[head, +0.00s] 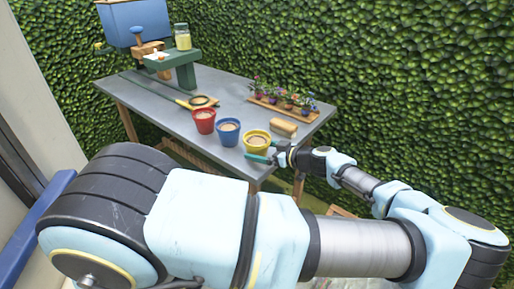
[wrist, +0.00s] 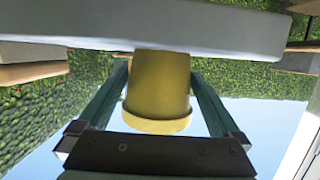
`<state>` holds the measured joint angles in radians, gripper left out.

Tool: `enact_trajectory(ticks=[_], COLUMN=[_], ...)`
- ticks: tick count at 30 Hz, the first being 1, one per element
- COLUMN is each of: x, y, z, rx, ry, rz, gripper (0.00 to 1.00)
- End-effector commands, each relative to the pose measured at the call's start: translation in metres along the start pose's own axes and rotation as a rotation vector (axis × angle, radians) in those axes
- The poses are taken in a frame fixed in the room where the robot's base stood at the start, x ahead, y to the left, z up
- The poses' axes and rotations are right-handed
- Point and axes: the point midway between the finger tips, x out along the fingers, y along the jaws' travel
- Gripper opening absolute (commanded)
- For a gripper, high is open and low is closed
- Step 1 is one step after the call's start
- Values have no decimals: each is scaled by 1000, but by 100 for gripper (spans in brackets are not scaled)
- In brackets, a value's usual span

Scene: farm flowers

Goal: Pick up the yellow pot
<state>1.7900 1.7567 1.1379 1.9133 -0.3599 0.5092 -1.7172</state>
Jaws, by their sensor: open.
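The yellow pot (head: 257,142) stands upright near the front right edge of the grey table (head: 172,112), with brown soil inside. My gripper (head: 265,152) is at the table edge, right at the pot. In the wrist view, which is upside down, the yellow pot (wrist: 160,85) sits between the two teal fingers of my gripper (wrist: 159,72). The fingers are open, one on each side of the pot. I cannot tell if either finger touches it.
A blue pot (head: 229,132) stands close to the left of the yellow pot, then a red pot (head: 204,121). A wooden cylinder (head: 283,127) lies just behind. A tray of small flowers (head: 262,105) is farther back. A green stand (head: 186,75) is at the far left.

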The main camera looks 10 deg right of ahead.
Motion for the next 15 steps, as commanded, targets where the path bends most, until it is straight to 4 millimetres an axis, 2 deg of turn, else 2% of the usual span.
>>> enact_trajectory(ticks=[5,15], x=[0,0], y=[0,0], z=[1,0], rx=[-1,-1], ry=[0,0], rz=[0,0], gripper=[100,62])
